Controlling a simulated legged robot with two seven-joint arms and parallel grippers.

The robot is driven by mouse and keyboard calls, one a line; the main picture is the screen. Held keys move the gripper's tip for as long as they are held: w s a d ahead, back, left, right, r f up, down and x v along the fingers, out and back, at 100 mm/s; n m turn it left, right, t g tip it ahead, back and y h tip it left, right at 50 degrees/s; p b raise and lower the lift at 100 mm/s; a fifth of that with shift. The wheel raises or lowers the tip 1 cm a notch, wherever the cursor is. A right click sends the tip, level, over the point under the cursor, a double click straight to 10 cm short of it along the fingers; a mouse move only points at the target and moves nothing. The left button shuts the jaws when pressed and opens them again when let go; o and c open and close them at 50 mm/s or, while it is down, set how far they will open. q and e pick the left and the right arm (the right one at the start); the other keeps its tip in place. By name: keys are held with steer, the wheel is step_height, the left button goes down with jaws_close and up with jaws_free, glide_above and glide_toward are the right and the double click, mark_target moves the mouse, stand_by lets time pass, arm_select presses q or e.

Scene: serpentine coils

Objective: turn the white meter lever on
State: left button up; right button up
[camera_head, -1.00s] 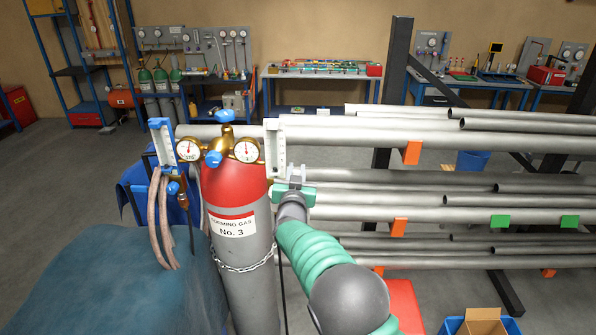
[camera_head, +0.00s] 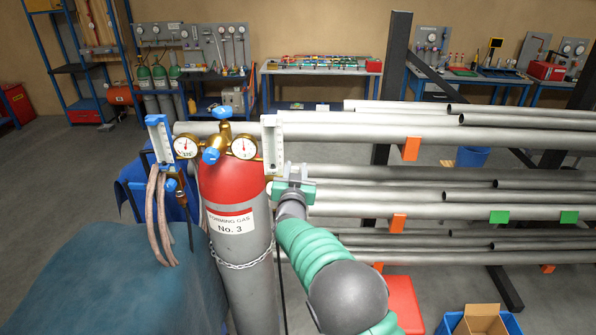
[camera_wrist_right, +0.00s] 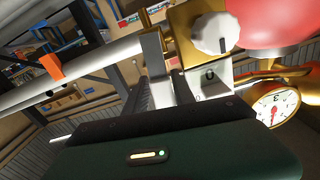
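The white meter (camera_head: 273,145) stands upright on the right side of the regulator, above a red-topped gas cylinder (camera_head: 233,183) labelled No. 3. In the right wrist view, a scalloped white knob (camera_wrist_right: 214,33) sits on a brass block, near a white face (camera_wrist_right: 208,78) marked 0. My right gripper (camera_head: 293,172) is just below and right of the meter. In the wrist view its fingers (camera_wrist_right: 163,85) look apart, with nothing clearly between them. I cannot tell whether a finger touches the meter. My left gripper is not in view.
A matching blue meter (camera_head: 160,140) with hoses hangs on the left. Two round gauges (camera_head: 244,146) sit between the meters. A rack of long grey pipes (camera_head: 400,133) lies close on the right and behind. A chain (camera_head: 240,264) wraps the cylinder.

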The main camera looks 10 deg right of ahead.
steer(key=shift+a+r, duration=0.2)
